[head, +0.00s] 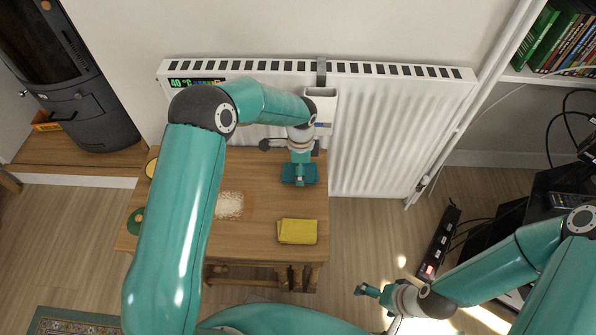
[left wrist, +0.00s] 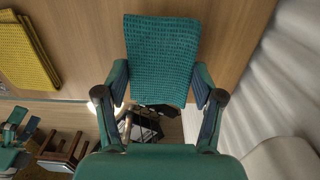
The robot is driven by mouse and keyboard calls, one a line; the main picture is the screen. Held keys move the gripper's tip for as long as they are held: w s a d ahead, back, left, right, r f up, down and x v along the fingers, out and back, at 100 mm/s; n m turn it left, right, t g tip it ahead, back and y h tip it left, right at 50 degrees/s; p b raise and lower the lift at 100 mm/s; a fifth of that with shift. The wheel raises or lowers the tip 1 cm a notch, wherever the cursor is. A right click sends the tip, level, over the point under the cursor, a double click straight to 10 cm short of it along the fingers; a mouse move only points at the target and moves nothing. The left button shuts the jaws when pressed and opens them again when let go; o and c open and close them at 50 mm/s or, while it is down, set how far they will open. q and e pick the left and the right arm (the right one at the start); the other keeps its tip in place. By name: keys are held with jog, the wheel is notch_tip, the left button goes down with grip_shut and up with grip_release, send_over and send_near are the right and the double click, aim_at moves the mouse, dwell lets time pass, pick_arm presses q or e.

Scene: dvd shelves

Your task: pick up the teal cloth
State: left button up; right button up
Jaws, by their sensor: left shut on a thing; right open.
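The teal cloth (head: 300,173) is at the right back of the wooden table, near the radiator. It also shows in the left wrist view (left wrist: 162,55) as a textured, folded rectangle. My left gripper (head: 300,180) points down at it, and in the left wrist view its fingers (left wrist: 160,92) are at the cloth's two sides, shut on it. I cannot tell whether the cloth touches the tabletop. My right gripper (head: 368,291) is open and empty, low over the floor to the right of the table.
A folded yellow cloth (head: 297,232) lies at the table's front right; it also shows in the left wrist view (left wrist: 25,55). White crumbs (head: 229,205) lie on the wooden table (head: 262,185). A white radiator (head: 370,130) stands behind. A power strip (head: 438,243) lies on the floor at right.

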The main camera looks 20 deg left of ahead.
pick_arm(q)
notch_tip(320, 180, up, 18)
jog(key=p, duration=0.3)
jog(key=shift+r, duration=0.2)
jog(key=shift+c, duration=1.6)
